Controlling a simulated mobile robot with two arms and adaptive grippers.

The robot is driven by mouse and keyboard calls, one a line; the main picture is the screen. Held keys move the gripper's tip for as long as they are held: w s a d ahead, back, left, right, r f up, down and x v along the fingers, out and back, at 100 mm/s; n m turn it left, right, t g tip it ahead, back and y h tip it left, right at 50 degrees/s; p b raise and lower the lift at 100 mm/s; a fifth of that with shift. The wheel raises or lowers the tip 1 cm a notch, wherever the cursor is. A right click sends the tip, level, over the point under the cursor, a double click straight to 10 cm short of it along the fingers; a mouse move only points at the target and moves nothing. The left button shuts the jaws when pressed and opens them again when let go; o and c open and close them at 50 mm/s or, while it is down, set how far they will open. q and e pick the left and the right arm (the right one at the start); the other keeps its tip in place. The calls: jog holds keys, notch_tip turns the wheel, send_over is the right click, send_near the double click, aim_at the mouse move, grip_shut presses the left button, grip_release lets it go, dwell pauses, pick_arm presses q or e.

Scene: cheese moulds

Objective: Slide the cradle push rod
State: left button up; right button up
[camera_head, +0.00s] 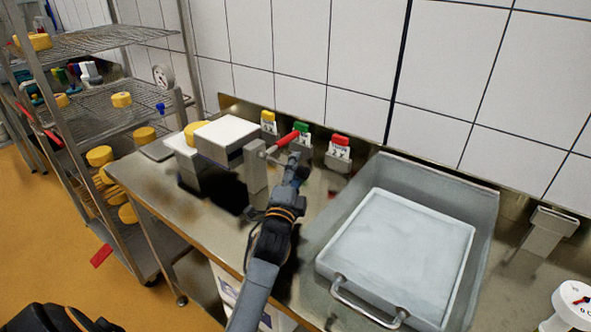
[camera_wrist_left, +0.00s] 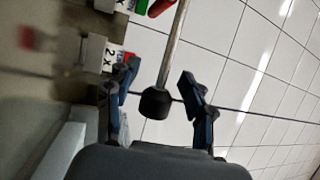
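The push rod (camera_wrist_left: 172,55) is a thin metal rod ending in a black knob (camera_wrist_left: 155,103) in the left wrist view. My left gripper (camera_wrist_left: 158,100) is open, with a finger on each side of the knob and visible gaps between. In the head view my left gripper (camera_head: 294,172) is just right of a grey metal stand (camera_head: 256,168). A white-topped block (camera_head: 227,133) sits left of the stand. The knob is hidden in the head view.
Yellow, green (camera_head: 301,130) and red (camera_head: 340,142) tagged holders stand along the back wall. A large metal tray (camera_head: 484,240) with a white slab fills the bench on the right. A wire rack (camera_head: 90,42) with yellow cheeses stands at left.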

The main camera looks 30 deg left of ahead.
pick_arm(q)
jog(key=shift+s+d, duration=0.1)
jog(key=shift+s, duration=0.05)
jog(key=v, duration=1.1)
jog(key=shift+s, duration=0.35)
jog(key=shift+d+f, duration=0.1)
jog(key=shift+c, duration=0.2)
